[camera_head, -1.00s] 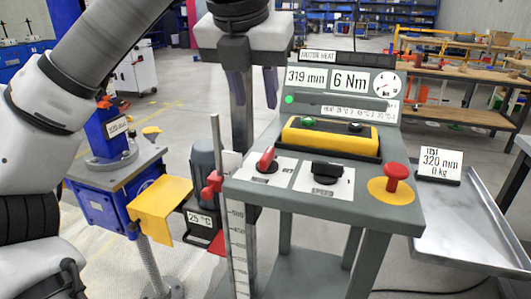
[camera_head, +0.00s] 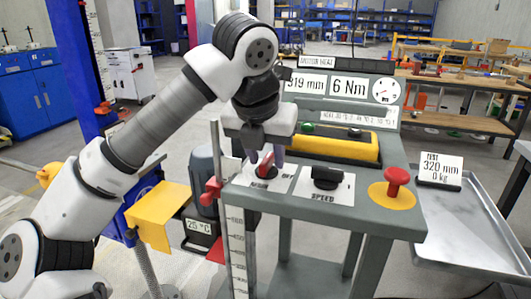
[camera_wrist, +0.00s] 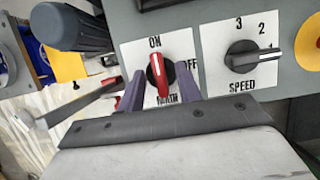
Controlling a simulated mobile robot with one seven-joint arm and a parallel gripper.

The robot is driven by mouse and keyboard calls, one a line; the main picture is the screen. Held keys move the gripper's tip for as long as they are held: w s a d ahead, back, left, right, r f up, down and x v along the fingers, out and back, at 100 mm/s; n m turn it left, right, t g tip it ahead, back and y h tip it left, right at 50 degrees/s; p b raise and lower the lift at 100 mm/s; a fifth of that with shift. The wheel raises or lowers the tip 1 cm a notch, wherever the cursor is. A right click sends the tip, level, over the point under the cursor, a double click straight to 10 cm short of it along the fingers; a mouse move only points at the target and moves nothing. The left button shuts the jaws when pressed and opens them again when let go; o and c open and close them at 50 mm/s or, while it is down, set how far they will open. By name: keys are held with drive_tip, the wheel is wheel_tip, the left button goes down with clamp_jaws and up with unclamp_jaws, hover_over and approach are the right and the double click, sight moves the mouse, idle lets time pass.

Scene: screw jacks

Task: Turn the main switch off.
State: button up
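The main switch (camera_wrist: 158,77) is a red handle on a black round base, on a white plate marked ON, OFF and MAIN. In the wrist view its handle lies nearly upright, lined up with ON at the top; OFF is to its right. It also shows in the head view (camera_head: 266,166), partly covered by my gripper (camera_head: 265,156). My gripper (camera_wrist: 162,88) is open, with one purple finger on each side of the handle. Gaps show between fingers and handle in the wrist view.
The black speed knob (camera_head: 326,177) sits right of the switch, then the red mushroom button (camera_head: 397,178) on a yellow disc. A yellow-black box (camera_head: 333,142) is behind. The panel (camera_head: 345,86) reads 319 mm and 6 Nm. A metal tray (camera_head: 466,240) stands right.

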clamp_jaws()
drive_tip(key=shift+m, duration=0.3)
drive_tip(key=m+h+p, duration=0.1)
drive_tip(key=m, duration=0.2)
drive_tip(key=shift+w+a+r+g, duration=0.1)
drive_tip(key=shift+a+g, duration=0.05)
drive_tip(key=shift+g, duration=0.15)
drive_tip(key=m+h+p, duration=0.1)
drive_tip(key=m, duration=0.2)
drive_tip(key=m+g+p, duration=0.1)
drive_tip(key=m, duration=0.1)
drive_tip(key=shift+w+m+g+h, duration=0.1)
drive_tip(key=shift+m+g+h, duration=0.2)
drive_tip(key=shift+m+h, duration=0.1)
drive_tip(key=m+g+p, duration=0.1)
drive_tip(key=m, duration=0.1)
drive_tip(key=m+p, duration=0.1)
drive_tip(key=m, duration=0.1)
drive_tip(key=shift+w+m+g, duration=0.15)
drive_tip(key=shift+m+g, duration=0.15)
drive_tip(key=shift+g, duration=0.1)
drive_tip(key=shift+w+m+g+p, duration=0.1)
drive_tip(key=shift+m+g+p, duration=0.6)
drive_tip(key=shift+m, duration=1.2)
